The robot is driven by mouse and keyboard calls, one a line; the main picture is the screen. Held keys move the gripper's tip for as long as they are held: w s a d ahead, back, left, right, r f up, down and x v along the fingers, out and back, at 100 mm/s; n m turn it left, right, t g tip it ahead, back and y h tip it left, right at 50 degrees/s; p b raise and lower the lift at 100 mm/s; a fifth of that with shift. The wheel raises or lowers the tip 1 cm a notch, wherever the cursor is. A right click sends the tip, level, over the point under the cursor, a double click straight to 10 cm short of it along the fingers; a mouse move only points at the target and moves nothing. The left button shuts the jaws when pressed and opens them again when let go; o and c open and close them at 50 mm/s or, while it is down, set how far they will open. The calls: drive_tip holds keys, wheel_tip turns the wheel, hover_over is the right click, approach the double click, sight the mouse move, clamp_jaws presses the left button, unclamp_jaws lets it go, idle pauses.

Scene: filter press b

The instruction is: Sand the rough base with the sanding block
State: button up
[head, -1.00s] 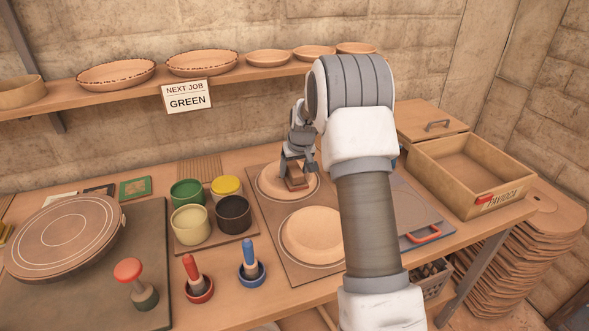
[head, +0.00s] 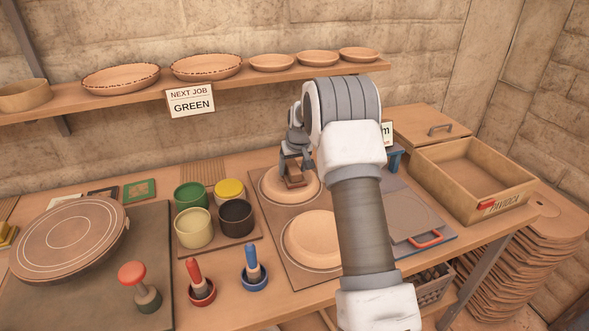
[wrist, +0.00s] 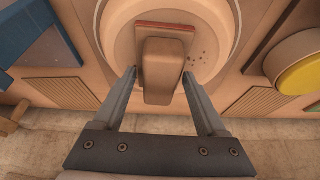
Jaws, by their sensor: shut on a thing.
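The sanding block (head: 293,182) has a brown grip and a reddish lower edge. My gripper (head: 293,165) is shut on its grip. In the wrist view the grip (wrist: 162,72) is between the two fingers (wrist: 160,76). The block is over the upturned round clay piece (head: 270,184) at the back of the board, and appears to rest on its base. In the wrist view that base (wrist: 212,25) shows small dark specks right of the block. The underside of the block is hidden. A second clay piece (head: 313,238) sits in front, partly behind my arm.
Left of the board are green (head: 189,195), yellow (head: 229,190), cream (head: 193,228) and dark (head: 235,217) pots. Red (head: 199,282) and blue (head: 254,268) handled tools stand in front. A wooden box (head: 472,210) is at right. A shelf (head: 130,107) runs above.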

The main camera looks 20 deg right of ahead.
drive_tip(key=shift+w+f+p, duration=0.1)
drive_tip(key=shift+w+p, duration=0.65)
drive_tip(key=shift+w, duration=1.9)
